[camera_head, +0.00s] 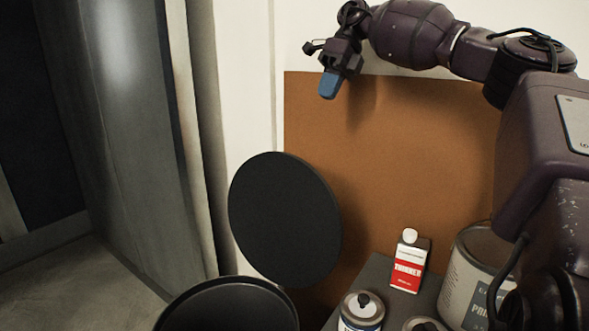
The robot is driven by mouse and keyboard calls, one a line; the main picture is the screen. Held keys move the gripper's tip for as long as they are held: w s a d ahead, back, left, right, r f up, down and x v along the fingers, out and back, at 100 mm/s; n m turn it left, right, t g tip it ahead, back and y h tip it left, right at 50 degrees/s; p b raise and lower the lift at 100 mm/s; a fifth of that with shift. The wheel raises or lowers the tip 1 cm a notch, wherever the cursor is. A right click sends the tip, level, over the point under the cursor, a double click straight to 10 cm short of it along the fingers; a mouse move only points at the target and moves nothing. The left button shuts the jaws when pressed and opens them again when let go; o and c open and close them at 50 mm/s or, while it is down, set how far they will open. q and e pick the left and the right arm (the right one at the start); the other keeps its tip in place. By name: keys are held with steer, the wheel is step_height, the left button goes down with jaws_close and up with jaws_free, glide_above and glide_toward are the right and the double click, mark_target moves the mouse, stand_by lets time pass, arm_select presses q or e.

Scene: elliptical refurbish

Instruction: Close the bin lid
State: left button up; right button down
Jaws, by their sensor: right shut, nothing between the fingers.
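The bin (170,314) is dark and round, at the bottom of the picture left of centre, and only its upper rim area shows. Its lid (284,220) is a black disc that stands open, tilted up behind the bin. My right gripper (329,86) is shut and empty, with blue fingertips pointing down. It is above the lid and a little to its right in the picture, apart from it. My left gripper is not in view.
A brown board (420,150) stands behind. Floor (70,290) is clear at left.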

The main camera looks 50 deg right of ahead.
steer(key=g+b, duration=0.2)
glide_toward(302, 172)
steer(key=w+d+f, duration=0.2)
steer(key=w+d, duration=0.1)
steer(key=d, duration=0.1)
steer(key=x, duration=1)
steer(key=shift+f, duration=0.1)
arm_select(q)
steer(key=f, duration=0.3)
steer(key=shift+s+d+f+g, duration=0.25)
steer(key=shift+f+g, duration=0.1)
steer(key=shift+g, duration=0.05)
arm_select(e)
steer(key=shift+a, duration=0.1)
